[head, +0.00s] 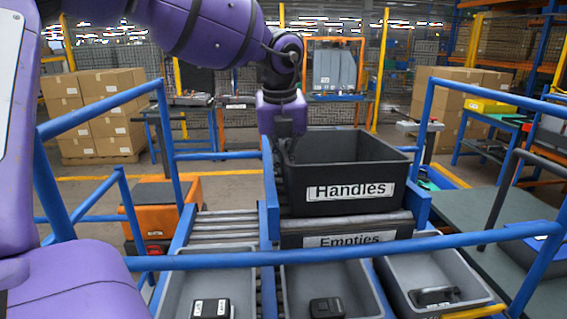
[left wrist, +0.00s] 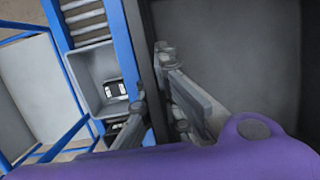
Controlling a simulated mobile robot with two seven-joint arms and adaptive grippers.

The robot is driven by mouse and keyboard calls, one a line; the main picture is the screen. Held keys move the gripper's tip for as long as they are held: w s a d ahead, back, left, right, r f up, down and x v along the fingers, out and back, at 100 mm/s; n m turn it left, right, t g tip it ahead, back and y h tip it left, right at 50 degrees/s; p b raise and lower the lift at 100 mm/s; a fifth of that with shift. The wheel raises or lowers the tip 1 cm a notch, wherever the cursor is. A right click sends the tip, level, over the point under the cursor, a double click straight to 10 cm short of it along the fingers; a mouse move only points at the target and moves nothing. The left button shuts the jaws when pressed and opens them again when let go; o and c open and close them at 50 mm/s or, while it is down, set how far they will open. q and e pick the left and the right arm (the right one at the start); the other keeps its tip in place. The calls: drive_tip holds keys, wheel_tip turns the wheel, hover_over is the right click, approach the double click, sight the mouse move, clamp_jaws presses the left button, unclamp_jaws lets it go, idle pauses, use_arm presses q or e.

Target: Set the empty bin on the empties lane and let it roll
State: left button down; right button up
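The black bin (head: 350,165) labelled "Handles" is at the centre of the head view, above a dark front panel labelled "Empties" (head: 348,240). Its visible inside looks empty. A roller (head: 350,222) shows just below its front. My left gripper (head: 283,135) points down at the bin's left rim. In the left wrist view the left gripper's fingers (left wrist: 152,85) lie on either side of the bin's dark wall (left wrist: 150,25); whether they press on it is unclear. My right gripper is in neither view.
Grey totes with dark items stand in front: left (head: 170,300), middle (head: 375,295) and right (head: 400,265). A blue rail (head: 350,257) crosses before the lanes. Bare rollers (head: 222,228) lie left of the bin. A green-grey table (head: 520,220) stands at right.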

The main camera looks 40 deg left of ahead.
use_arm(q)
drive_tip(key=c, duration=2.5)
unclamp_jaws()
drive_tip(key=o, duration=0.6)
drive_tip(key=shift+o, duration=0.2)
drive_tip(key=shift+s+f, duration=0.1)
drive_tip(key=shift+f, duration=0.05)
drive_tip(key=v, duration=1.2)
